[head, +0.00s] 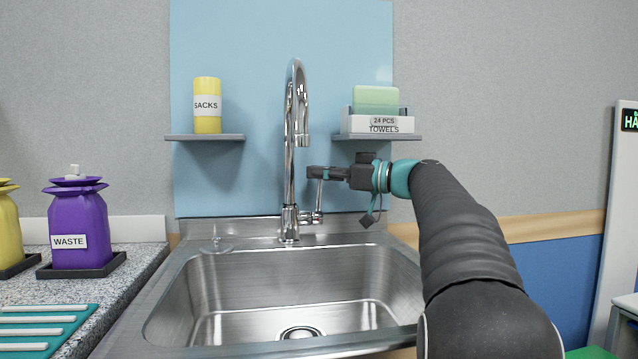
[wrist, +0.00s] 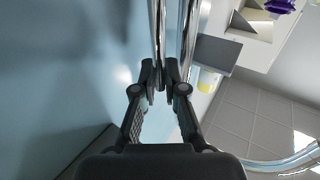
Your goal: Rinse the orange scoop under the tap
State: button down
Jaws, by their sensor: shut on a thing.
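The chrome tap (head: 290,150) stands behind the sink, its spout curving toward me. No water stream shows under the spout. My gripper (head: 316,173) is at the right of the tap column, shut on the upper end of the tap's thin lever (head: 319,195). In the wrist view, my gripper's fingers (wrist: 160,82) close around the chrome lever (wrist: 157,35), with the tap column (wrist: 190,35) close beside it. The steel sink basin (head: 290,278) is empty apart from its drain (head: 302,332). I see no orange scoop in either view.
Two shelves hold a yellow sacks roll (head: 207,115) and a towels box (head: 382,124). A purple waste container (head: 79,225) and a teal ribbed mat (head: 70,322) are on the left counter. A small clear object (head: 216,246) rests on the sink's back-left rim.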

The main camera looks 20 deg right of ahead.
jog(key=shift+s+f+n+b, duration=0.2)
jog(key=shift+s+n+b, duration=0.1)
jog(key=shift+b, duration=0.45)
jog(key=shift+r, duration=0.2)
jog(key=c, duration=1.2)
grip_release()
jog(key=shift+a, duration=0.1)
jog(key=v, duration=1.2)
jog(key=shift+f, duration=0.25)
